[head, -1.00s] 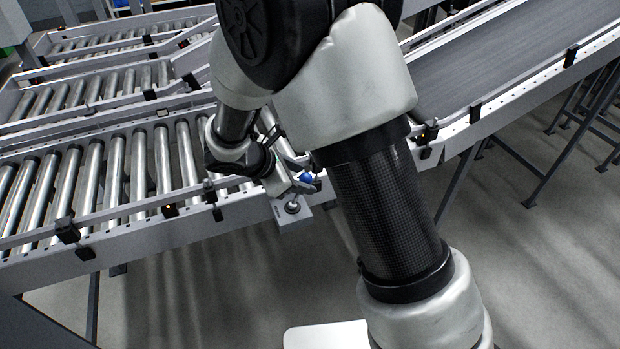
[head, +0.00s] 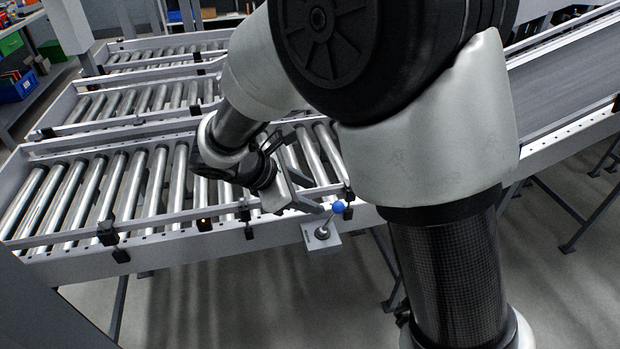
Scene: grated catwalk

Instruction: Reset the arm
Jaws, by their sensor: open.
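My arm rises large through the middle and right of the head view and bends over toward the left. My gripper (head: 312,203) hangs at its end in front of the roller conveyor's near rail, with its jaws open and empty. Just right of the fingertips is a lever with a blue ball knob (head: 338,207). The lever stands on a small grey bracket (head: 321,238) fixed to the rail's outer side. A small gap appears between fingers and knob, though depth is hard to judge.
A roller conveyor (head: 120,190) with raised side rails and small black sensors fills the left. A dark belt conveyor (head: 565,80) runs at the upper right on legs. Shelves with a blue bin (head: 18,88) stand at the far left. Grey floor lies open below.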

